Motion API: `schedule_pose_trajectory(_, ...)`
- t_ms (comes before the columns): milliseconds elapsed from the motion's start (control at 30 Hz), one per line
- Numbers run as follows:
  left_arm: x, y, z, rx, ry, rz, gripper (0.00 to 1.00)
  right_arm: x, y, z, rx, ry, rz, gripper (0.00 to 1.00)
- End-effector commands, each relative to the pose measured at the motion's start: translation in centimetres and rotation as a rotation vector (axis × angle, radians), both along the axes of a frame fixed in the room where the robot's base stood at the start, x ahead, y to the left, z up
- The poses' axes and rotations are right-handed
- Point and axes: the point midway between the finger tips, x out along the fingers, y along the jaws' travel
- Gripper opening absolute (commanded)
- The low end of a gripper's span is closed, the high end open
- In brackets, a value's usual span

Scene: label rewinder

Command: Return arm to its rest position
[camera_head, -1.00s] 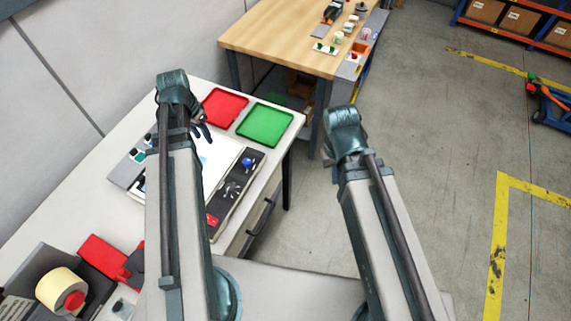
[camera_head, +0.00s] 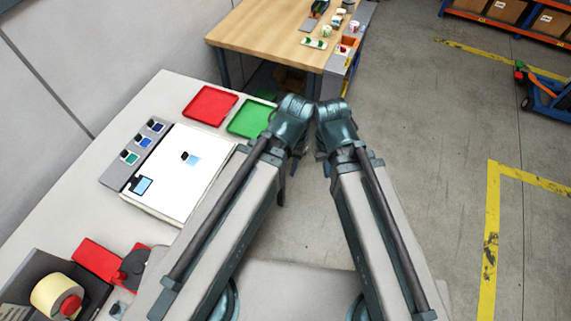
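My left arm (camera_head: 228,210) reaches up from the bottom middle and leans to the right, ending in front of the right edge of the white table. My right arm (camera_head: 380,220) stands beside it on the right, over the grey floor. The wrist ends of both arms are close together at the picture's middle.
A red tray (camera_head: 210,105) and a green tray (camera_head: 249,119) lie at the table's far end. A label roll (camera_head: 57,295) and a red part (camera_head: 97,256) are at the lower left. A wooden bench (camera_head: 265,32) stands behind.

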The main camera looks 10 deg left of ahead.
Motion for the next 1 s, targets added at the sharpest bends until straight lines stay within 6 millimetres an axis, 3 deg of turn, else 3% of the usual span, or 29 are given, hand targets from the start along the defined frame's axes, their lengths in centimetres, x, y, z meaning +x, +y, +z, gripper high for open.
schedule_pose_trajectory(267, 0.0, 0.0, -1.3, -0.001, -0.001, -0.001, 0.45, 0.0, 0.0, -1.3, 0.0, 0.0, 0.001, 0.0)
schedule_pose_trajectory(600, 0.1, 0.1, -9.0, 0.0, 0.0, -0.01, 0.45, 0.0, 0.0, -9.0, -0.002, 0.0, 0.009, 0.0)
schedule_pose_trajectory(700, 0.1, 0.1, -10.4, 0.0, 0.0, -0.013, 0.45, 0.0, 0.0, -10.4, -0.003, 0.0, 0.012, 0.0)
schedule_pose_trajectory(1000, 0.1, 0.1, -10.1, 0.001, 0.0, -0.014, 0.45, 0.0, 0.0, -10.1, -0.003, 0.0, 0.013, 0.0)
